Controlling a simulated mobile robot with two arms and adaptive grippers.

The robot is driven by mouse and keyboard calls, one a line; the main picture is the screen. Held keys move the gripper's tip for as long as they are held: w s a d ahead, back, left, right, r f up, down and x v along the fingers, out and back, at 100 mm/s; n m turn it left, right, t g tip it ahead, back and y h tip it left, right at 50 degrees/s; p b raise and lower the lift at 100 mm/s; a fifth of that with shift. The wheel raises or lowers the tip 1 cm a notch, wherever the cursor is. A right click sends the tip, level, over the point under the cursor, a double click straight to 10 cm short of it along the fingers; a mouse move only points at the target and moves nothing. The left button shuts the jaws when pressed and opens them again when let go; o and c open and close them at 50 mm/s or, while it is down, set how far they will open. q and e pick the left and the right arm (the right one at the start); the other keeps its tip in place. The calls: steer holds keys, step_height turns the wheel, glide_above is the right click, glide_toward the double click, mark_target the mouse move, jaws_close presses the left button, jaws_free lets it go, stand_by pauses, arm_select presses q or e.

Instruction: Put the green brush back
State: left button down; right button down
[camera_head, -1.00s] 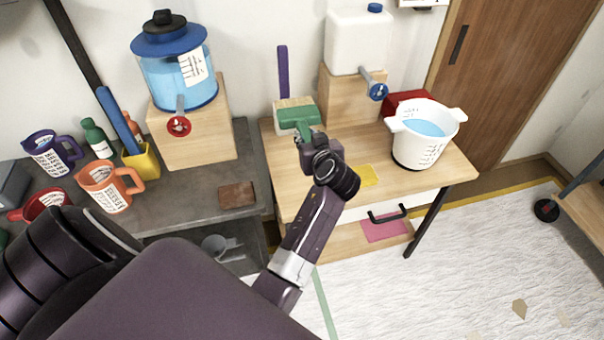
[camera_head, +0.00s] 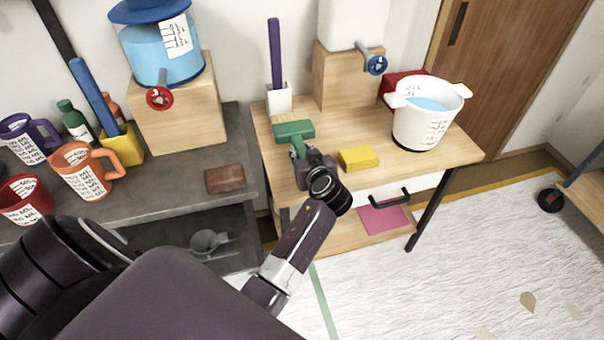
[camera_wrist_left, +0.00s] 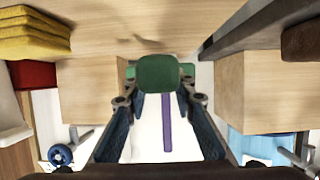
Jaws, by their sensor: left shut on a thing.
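The green brush (camera_head: 293,131) has a wide green head with pale bristles along its far edge. My left gripper (camera_head: 300,151) is shut on its green handle at the left part of the wooden table (camera_head: 400,160). I cannot tell whether the bristles touch the tabletop. In the left wrist view the green brush (camera_wrist_left: 158,74) sits between my fingers, its handle end toward the camera. A white holder (camera_head: 279,98) with a purple stick (camera_head: 275,52) stands just behind the brush. My right gripper is not in view.
A yellow sponge (camera_head: 358,159) lies right of my left gripper. A white bucket of blue liquid (camera_head: 424,128) stands at the table's right. A wooden block (camera_head: 340,75) bears a white tank. The grey bench (camera_head: 170,190) at left holds mugs, a yellow holder and a brown block.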

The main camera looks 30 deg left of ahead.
arm_select(q)
steer(key=shift+f+b, duration=0.4)
steer(key=shift+f, duration=0.55)
step_height(320, 180, down, 4)
steer(key=b, duration=0.3)
steer(key=shift+r, duration=0.35)
steer(key=c, duration=1.6)
jaws_free()
steer(key=shift+f, duration=0.2)
